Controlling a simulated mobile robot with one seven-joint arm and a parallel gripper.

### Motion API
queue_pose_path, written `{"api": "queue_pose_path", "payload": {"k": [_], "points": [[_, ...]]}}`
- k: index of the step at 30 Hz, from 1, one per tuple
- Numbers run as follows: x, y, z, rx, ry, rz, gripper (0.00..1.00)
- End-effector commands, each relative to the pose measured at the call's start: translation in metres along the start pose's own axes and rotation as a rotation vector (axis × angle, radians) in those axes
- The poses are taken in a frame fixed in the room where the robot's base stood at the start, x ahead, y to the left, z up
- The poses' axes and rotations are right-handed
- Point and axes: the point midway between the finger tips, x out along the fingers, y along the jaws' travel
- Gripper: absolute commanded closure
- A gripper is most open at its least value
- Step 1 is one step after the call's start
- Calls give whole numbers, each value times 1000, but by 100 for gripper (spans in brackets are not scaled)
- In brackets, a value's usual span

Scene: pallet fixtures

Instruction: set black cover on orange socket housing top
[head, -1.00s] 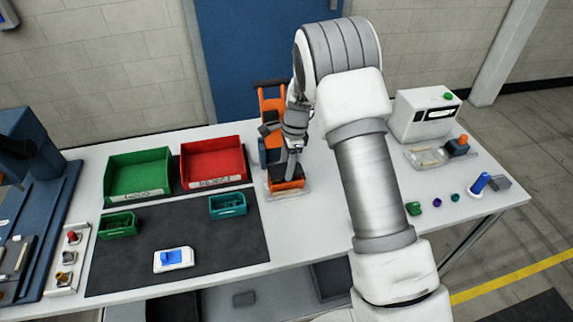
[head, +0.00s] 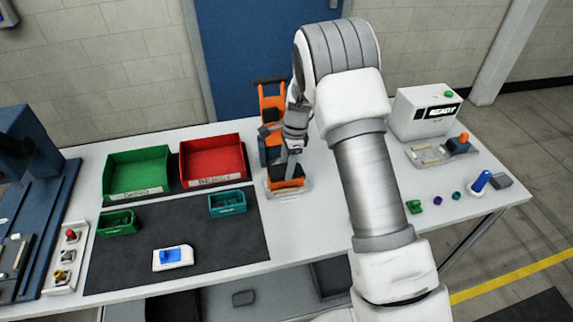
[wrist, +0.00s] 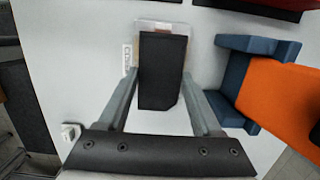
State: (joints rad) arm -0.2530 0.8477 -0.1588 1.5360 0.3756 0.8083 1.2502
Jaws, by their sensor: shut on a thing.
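The black cover (head: 284,170) is on or just above the orange socket housing (head: 288,184) in the head view; I cannot tell whether they touch all round. The housing sits in a clear tray (head: 306,186) on the table. My gripper (head: 292,158) points down over them and is shut on the cover. In the wrist view the black cover (wrist: 162,70) lies between the two fingers of my gripper (wrist: 160,82) and hides the housing beneath it. The edge of the clear tray (wrist: 196,50) shows around the cover's far end.
An orange and blue stand (head: 272,105) is close behind my gripper and shows at right in the wrist view (wrist: 275,95). Green (head: 135,172) and red (head: 212,160) bins stand left. A white machine (head: 422,116) is at right.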

Motion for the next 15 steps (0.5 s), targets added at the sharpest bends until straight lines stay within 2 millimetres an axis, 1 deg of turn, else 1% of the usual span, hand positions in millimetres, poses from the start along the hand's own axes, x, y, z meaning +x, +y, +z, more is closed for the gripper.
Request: {"api": "queue_pose_path", "payload": {"k": [7, 15], "points": [[4, 0, -1, 0, 0, 0, 87], [4, 0, -1, 0, 0, 0, 87]]}}
